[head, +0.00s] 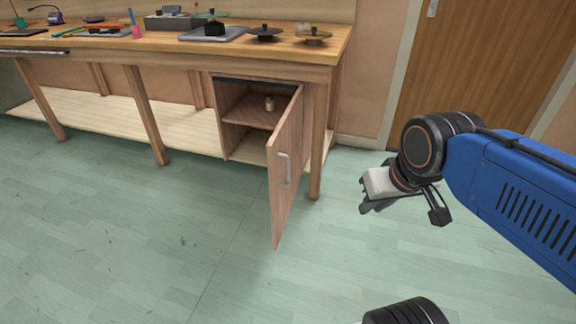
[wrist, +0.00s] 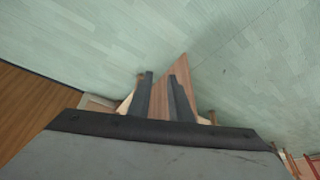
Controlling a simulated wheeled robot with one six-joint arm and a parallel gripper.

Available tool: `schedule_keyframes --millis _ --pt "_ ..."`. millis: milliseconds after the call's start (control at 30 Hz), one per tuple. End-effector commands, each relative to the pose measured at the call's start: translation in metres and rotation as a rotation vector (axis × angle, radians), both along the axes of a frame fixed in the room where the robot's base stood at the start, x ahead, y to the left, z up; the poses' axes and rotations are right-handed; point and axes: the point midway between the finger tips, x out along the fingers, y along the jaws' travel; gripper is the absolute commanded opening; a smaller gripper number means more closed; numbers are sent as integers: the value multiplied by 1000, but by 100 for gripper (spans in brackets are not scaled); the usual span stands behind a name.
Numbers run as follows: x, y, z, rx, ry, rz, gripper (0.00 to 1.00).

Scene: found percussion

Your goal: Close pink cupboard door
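My gripper (head: 366,205) is to the right of the door, above the floor and apart from the door. In the wrist view, its two dark fingers (wrist: 165,92) are spread with nothing held. The door (wrist: 172,75) shows beyond and between them there, partly hidden by the fingers.
A small pale object (head: 269,104) stands on the cupboard shelf. The workbench top (head: 165,42) holds cymbal-like discs, trays and tools. A bench leg (head: 318,150) stands right of the cupboard. The floor (head: 190,225) around the door is clear. A brown room door (head: 480,75) is at the back right.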

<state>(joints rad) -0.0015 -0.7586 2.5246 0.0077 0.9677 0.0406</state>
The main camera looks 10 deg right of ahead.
Motion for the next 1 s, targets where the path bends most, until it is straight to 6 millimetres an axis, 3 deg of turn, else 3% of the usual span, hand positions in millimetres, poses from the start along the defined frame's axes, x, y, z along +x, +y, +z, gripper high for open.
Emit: schedule_keyframes --millis 67,533,1000 --pt "11 3 6 41 14 -66 0" --pt "127 29 43 429 177 -797 0" --pt "260 50 43 716 401 -1578 0"
